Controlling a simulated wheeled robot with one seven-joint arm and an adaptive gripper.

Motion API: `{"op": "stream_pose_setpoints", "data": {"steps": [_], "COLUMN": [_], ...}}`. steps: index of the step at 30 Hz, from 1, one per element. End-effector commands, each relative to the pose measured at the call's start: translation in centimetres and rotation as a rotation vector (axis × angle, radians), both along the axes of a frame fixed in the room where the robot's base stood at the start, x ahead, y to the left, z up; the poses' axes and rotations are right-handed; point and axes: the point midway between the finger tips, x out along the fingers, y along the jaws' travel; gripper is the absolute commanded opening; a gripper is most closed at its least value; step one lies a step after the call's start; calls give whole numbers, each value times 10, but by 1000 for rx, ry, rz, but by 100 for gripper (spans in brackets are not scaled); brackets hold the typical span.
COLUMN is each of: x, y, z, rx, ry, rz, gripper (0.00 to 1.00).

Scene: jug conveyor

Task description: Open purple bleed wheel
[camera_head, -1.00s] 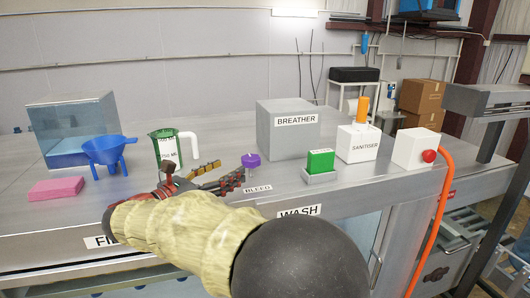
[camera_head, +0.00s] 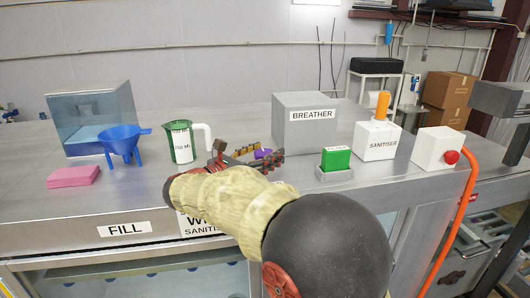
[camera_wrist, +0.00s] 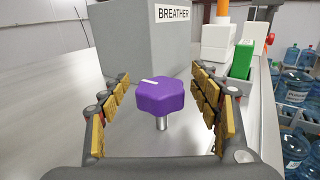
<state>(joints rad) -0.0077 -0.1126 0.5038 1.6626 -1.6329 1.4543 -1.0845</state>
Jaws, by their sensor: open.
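The purple bleed wheel (camera_wrist: 162,96) stands on a short metal stem on the steel bench. A white mark on its top points to the upper left in the wrist view. In the head view the wheel (camera_head: 263,154) is mostly hidden by my fingers. My gripper (camera_wrist: 163,108) is open, with one gold-padded finger on each side of the wheel. Gaps show between the pads and the wheel, so it appears untouched. In the head view my gripper (camera_head: 258,156) reaches across the bench at the wheel.
The grey BREATHER box (camera_head: 305,123) stands just behind the wheel. A green block in a holder (camera_head: 335,162) and the SANITISER box (camera_head: 377,141) are to the right. A green jug (camera_head: 181,142), blue funnel (camera_head: 122,143) and pink sponge (camera_head: 73,176) are to the left.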

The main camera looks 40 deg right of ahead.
Motion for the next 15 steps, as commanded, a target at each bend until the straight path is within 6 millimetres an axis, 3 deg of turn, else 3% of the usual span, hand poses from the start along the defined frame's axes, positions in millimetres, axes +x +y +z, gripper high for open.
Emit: {"op": "stream_pose_setpoints", "data": {"steps": [5, 15], "x": [0, 0], "y": [0, 0], "z": [0, 0], "rx": [0, 0], "ry": [0, 0], "rz": [0, 0], "gripper": [63, 44]}}
